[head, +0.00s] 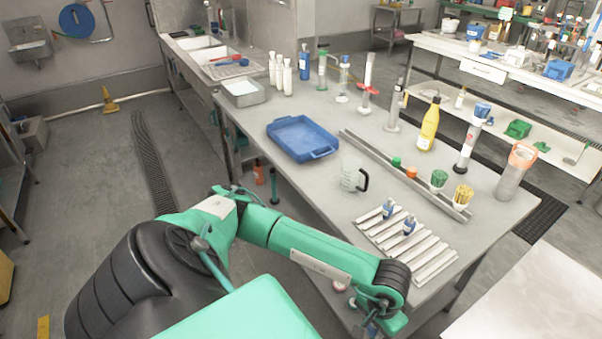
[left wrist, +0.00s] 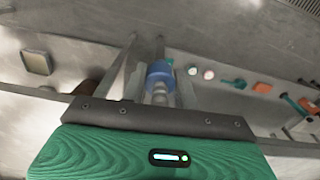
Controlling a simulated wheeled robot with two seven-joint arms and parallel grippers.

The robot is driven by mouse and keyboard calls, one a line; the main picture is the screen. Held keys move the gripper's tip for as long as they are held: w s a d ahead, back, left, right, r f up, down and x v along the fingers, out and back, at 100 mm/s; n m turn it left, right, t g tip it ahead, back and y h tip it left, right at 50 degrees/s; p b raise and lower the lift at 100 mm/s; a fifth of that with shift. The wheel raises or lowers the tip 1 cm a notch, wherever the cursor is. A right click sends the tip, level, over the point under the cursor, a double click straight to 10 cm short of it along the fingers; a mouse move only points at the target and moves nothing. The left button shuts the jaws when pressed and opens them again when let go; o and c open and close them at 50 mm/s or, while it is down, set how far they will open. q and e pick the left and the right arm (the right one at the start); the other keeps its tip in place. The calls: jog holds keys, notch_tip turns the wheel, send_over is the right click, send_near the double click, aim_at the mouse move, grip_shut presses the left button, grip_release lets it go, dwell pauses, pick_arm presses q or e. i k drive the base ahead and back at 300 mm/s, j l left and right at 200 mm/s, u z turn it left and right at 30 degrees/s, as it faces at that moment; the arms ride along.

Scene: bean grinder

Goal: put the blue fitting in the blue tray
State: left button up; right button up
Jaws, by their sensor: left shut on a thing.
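The blue tray (head: 296,140) lies empty on the grey table, left of the glass jug. My left arm reaches in from the lower left, and its gripper (head: 373,326) hangs low at the bottom of the head view, by the table's front edge. In the left wrist view my left gripper (left wrist: 158,76) is shut on the blue fitting (left wrist: 160,70), which has a blue body and a metal stem. The fitting is mostly hidden by the wrist in the head view. My right gripper is not in view.
A ribbed rack (head: 410,246) holds two small blue-labelled bottles (head: 388,209). A glass jug (head: 352,175) stands between the rack and the tray. A long metal rail (head: 400,172), bottles and cylinders stand behind. The table is clear just in front of the tray.

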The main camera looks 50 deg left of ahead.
aim_at(291, 130)
jog(key=j, duration=4.25)
jog(key=i+z, duration=0.05)
